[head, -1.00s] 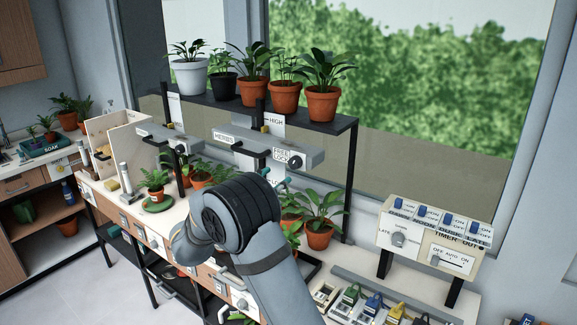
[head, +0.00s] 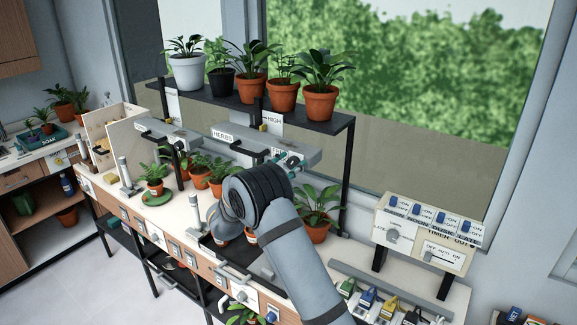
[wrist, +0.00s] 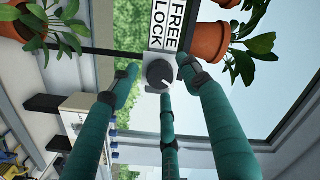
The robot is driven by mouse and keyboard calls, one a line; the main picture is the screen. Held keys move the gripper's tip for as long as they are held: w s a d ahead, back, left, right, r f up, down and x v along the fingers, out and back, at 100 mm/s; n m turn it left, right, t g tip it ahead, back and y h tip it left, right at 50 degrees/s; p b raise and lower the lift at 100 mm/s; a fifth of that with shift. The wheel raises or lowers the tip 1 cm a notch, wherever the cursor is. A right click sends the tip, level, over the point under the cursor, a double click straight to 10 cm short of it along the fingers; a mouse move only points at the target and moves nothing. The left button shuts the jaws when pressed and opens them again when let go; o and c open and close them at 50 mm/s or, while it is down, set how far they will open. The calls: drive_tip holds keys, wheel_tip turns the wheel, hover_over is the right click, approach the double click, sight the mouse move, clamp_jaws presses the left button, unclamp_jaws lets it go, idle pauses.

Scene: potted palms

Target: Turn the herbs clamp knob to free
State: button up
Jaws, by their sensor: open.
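The HERBS clamp bar (head: 235,140) is a grey bar below the black shelf, with its name label at the left. Its round dark knob (wrist: 159,74) sits on a light plate beside the FREE and LOCK label (wrist: 168,25). My gripper (head: 290,162) is at the right end of this bar, and its teal fingers cover the knob in the head view. In the wrist view my gripper (wrist: 161,78) is open, its fingertips spread around the knob. I cannot tell whether they touch it. The knob's pointer is too small to read surely.
Potted plants stand on the black shelf (head: 340,122) above the bar. More pots, including a terracotta one (head: 317,231), stand on the bench below. A second clamp bar (head: 170,133) is to the left. A timer switch box (head: 425,238) stands at the right.

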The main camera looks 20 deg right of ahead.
drive_tip(key=shift+a, duration=0.1)
drive_tip(key=shift+c, duration=0.6)
drive_tip(key=c, duration=1)
drive_tip(key=shift+n, duration=0.3)
drive_tip(key=shift+n+b, duration=0.65)
drive_tip(key=shift+n, duration=1.75)
drive_tip(key=o, duration=1.1)
